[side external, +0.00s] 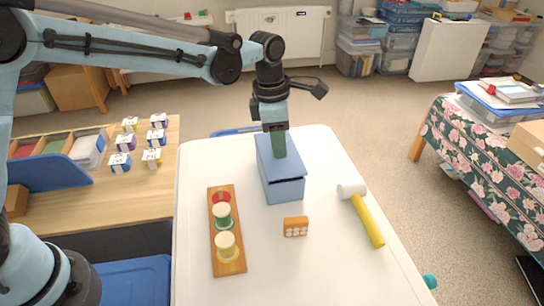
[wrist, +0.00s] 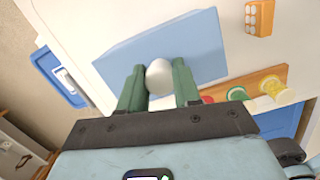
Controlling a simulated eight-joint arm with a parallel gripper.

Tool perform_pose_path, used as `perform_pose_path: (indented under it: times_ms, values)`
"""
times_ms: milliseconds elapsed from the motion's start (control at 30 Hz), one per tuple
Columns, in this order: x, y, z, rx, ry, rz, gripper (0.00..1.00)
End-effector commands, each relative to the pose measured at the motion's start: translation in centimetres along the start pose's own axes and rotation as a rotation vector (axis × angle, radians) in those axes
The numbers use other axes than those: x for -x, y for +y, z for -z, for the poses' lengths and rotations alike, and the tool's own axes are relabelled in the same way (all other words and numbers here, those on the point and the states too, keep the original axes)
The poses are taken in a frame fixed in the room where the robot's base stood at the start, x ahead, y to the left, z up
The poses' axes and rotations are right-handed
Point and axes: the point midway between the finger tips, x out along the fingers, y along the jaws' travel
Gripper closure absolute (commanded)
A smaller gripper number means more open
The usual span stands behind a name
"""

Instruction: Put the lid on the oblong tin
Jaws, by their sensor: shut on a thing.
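The oblong tin (side external: 284,193) is a blue box standing on the white table, right of the middle of its left half. Its blue lid (side external: 287,167) is over the top, and a dark line shows between lid and tin at the near end. I cannot tell whether the lid is fully seated. In the wrist view the lid (wrist: 120,63) is a blue rectangle with a pale round knob (wrist: 159,77). My gripper (side external: 279,153) points down over the lid. In the wrist view its green fingers (wrist: 159,85) are shut on the knob. The lid hides the tin's inside.
A wooden peg board (side external: 223,248) with coloured pieces lies left of the tin. An orange block (side external: 295,227) is in front, and a yellow-handled mallet (side external: 367,220) lies to the right. The white table (side external: 320,275) is clear at the near side. Small jars (side external: 152,158) stand on a wooden desk at left.

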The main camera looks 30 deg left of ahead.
Motion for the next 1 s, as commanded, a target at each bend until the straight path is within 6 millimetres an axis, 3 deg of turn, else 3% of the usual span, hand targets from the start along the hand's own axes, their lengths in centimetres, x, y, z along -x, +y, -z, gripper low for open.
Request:
perform_pose_path:
  times_ms: [967, 1000]
  values:
    - [-1.1, 0.0, 0.1, 0.0, 0.0, 0.0, 0.98]
    - [-1.1, 0.0, 0.1, 0.0, 0.0, 0.0, 0.63]
